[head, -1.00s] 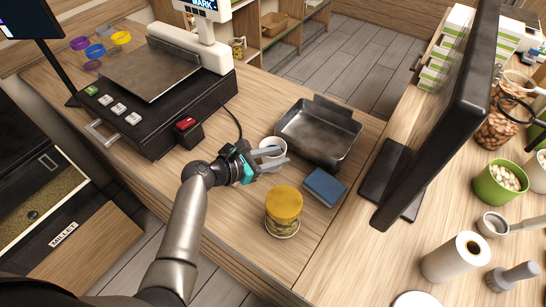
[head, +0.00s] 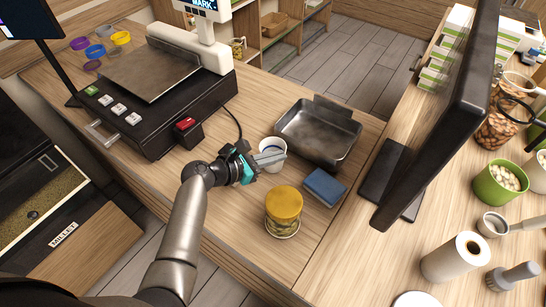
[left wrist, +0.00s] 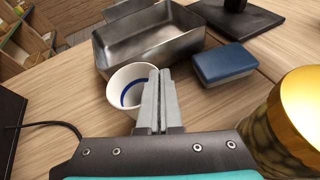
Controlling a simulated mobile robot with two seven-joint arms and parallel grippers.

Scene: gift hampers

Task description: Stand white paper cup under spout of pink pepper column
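The white paper cup (head: 270,166), with a blue ring inside, stands on the wooden counter beside a metal tray. It also shows in the left wrist view (left wrist: 122,98), its mouth facing the camera. The fingers hide part of the rim. The pink pepper column and its spout are not seen. My right gripper is out of view.
The metal tray (head: 350,150), blue sponge-like block (head: 325,187) and yellow-lidded jar (head: 284,205) stand close to the cup. A black scale (head: 150,115) is to the left. A millet dispenser (head: 45,200) stands at far left, a dark screen (head: 450,120) at right.

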